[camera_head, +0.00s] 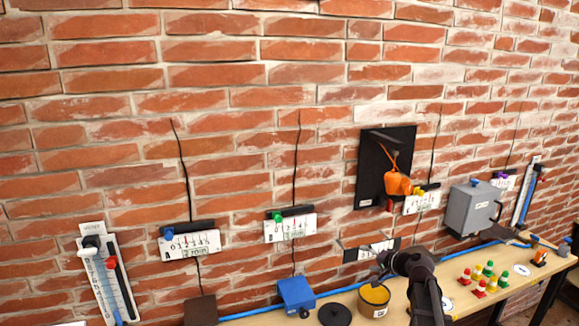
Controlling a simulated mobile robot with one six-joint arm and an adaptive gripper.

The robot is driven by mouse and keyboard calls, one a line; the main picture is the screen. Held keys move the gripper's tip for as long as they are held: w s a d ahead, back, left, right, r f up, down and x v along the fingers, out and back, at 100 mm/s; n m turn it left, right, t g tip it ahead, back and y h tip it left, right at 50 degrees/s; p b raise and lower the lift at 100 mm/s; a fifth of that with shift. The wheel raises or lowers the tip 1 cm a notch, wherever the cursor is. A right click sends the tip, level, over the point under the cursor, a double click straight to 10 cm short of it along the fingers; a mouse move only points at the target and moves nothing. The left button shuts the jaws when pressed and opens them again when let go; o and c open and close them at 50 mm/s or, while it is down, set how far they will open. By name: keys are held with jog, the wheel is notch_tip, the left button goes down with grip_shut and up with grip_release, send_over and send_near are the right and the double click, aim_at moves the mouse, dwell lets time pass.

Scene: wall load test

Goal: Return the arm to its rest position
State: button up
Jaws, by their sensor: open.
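My arm rises from the lower edge right of centre, its dark links standing in front of the wooden bench (401,301). My gripper (380,256) is at its upper end, pointing left toward the brick wall and a small white-labelled plate (363,254). The jaws are open and I see nothing held in them. A container with yellow contents (374,294) stands on the bench below the gripper. The fingertips are small and dark, so their exact gap is hard to make out.
A black wall panel with an orange scoop-like piece (397,183) is above my gripper. A grey box (474,208) is on the wall to the right. A blue box (296,294) is left.

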jog(key=s+a+f+n+g+h+b, duration=0.1)
jog(key=s+a+f+n+g+h, duration=0.1)
jog(key=s, duration=0.6)
jog(key=s+a+f+n+g+h+b, duration=0.1)
jog(key=s+a+f+n+g+h, duration=0.1)
jog(key=s+f+g, duration=0.3)
jog(key=s+a+f+n+g+h, duration=0.3)
jog(key=s+f, duration=0.4)
jog(key=s, duration=0.4)
jog(key=shift+s+a+g+h+b, duration=0.3)
jog(key=shift+s+a+h+b, duration=0.1)
jog(key=shift+a+h, duration=0.15)
jog(key=shift+w+f, duration=0.1)
